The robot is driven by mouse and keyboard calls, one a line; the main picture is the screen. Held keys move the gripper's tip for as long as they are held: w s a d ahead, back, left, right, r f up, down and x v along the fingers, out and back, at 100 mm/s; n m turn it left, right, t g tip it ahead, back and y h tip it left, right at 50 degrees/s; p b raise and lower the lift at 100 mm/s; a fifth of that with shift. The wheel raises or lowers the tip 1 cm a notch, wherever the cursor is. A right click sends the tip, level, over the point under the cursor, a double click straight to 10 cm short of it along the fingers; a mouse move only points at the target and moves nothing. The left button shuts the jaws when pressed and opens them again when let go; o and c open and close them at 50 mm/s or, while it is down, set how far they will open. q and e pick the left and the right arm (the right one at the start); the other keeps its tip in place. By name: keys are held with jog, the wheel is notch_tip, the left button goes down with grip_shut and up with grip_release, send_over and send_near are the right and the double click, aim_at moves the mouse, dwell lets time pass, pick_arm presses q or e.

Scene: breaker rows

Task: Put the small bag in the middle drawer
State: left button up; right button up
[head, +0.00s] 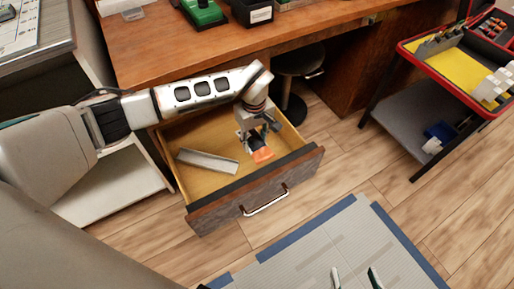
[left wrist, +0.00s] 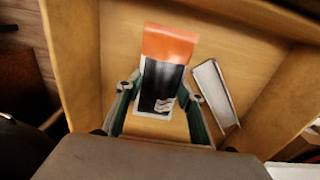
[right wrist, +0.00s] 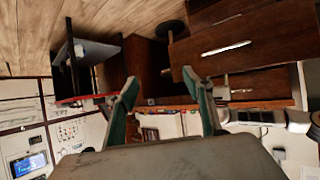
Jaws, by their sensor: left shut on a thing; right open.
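The small bag (left wrist: 165,70), orange at one end and black with a pale edge, is between the fingers of my left gripper (left wrist: 160,100). In the head view its orange end (head: 263,155) shows below my left gripper (head: 259,132), over the open drawer (head: 262,190). My left gripper is shut on the bag. I cannot tell whether the bag touches the drawer floor. My right gripper (right wrist: 165,90) is open and empty; in the head view its fingertips (head: 356,278) show at the bottom edge.
A grey metal piece (head: 207,161) lies inside the drawer, left of the bag. The wooden desk (head: 200,45) stands behind. A black stool (head: 298,62) is beyond the drawer, and a red-rimmed cart (head: 440,72) stands at the right. A grey mat (head: 335,235) covers floor in front.

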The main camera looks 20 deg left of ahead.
aim_at(255, 149)
pick_arm(q)
jog(key=shift+f, duration=0.65)
notch_tip(255, 149, down, 3)
jog(key=shift+s+f+b, duration=0.1)
jog(key=shift+s+b, duration=0.05)
jog(key=shift+b, duration=0.5)
jog(key=shift+f, duration=0.7)
jog(key=shift+w+r, duration=0.2)
jog(key=shift+r, duration=0.1)
jog(key=shift+c, duration=0.6)
jog(key=shift+f, duration=0.15)
jog(key=o, duration=1.2)
jog(key=shift+o, duration=0.2)
pick_arm(e)
jog(key=shift+w+a+r+m+t, duration=0.3)
jog(key=shift+w+a+r, duration=0.2)
jog(key=shift+a+r, duration=0.25)
